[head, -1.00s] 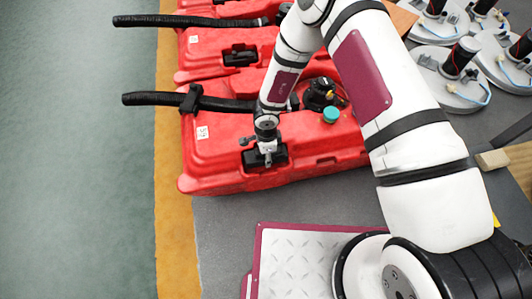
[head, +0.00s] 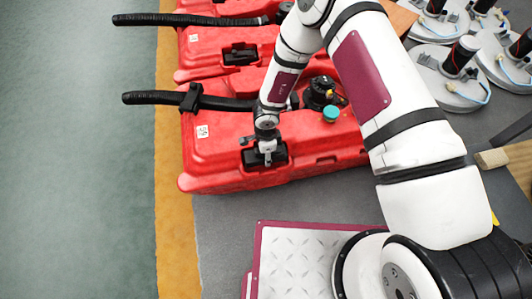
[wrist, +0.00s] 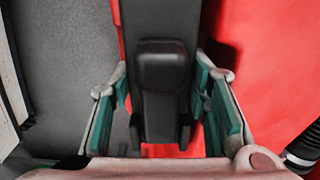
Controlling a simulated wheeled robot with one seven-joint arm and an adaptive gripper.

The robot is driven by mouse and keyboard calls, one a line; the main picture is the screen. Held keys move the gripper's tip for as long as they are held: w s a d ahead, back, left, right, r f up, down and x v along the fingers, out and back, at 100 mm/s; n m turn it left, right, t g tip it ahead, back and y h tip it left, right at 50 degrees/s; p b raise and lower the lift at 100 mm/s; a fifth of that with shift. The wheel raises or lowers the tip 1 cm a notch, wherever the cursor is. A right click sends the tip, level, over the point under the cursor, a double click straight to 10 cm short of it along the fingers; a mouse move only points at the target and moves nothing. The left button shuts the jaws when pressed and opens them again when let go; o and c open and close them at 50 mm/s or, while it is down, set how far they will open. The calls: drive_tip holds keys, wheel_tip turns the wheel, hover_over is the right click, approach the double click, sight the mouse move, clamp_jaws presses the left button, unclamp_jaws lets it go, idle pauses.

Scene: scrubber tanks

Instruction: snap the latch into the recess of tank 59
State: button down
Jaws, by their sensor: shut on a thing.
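Tank 59 (head: 225,170) is the red tank nearest me in the head view, with a small white label that I cannot read clearly. Its black recess (head: 281,153) is near the front edge, partly hidden by my gripper (head: 266,160). My gripper points down over the recess. In the wrist view, the teal pads of my gripper (wrist: 165,110) are on both sides of a black latch (wrist: 160,90), shut on it. A dark strip (wrist: 160,18) runs behind the latch, with red tank surface beside it. I cannot tell whether the latch is seated in the recess.
A black hose (head: 150,98) sticks out left from the tank. A black fitting (head: 318,92) and a teal cap (head: 331,114) stand on its top. More red tanks (head: 215,72) lie behind. Round white units (head: 445,80) are at upper right. Grey floor is clear at left.

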drive_tip(key=shift+f, duration=1.4)
idle(1.5)
drive_tip(key=c, duration=0.5)
unclamp_jaws()
drive_tip(key=shift+w+r, duration=0.1)
drive_tip(key=shift+w+r, duration=0.1)
drive_tip(key=shift+r, duration=0.05)
drive_tip(key=shift+c, duration=0.7)
drive_tip(key=shift+o, duration=0.7)
wheel_tip(320, 180, up, 4)
drive_tip(key=p, duration=0.3)
drive_tip(key=shift+f, duration=0.2)
drive_tip(key=o, duration=0.5)
wheel_tip(320, 180, up, 2)
drive_tip(key=shift+r+p, duration=0.1)
drive_tip(key=shift+p, duration=0.9)
drive_tip(key=shift+s+r+p, duration=0.2)
drive_tip(key=shift+r+p, duration=0.2)
drive_tip(key=shift+p, duration=0.05)
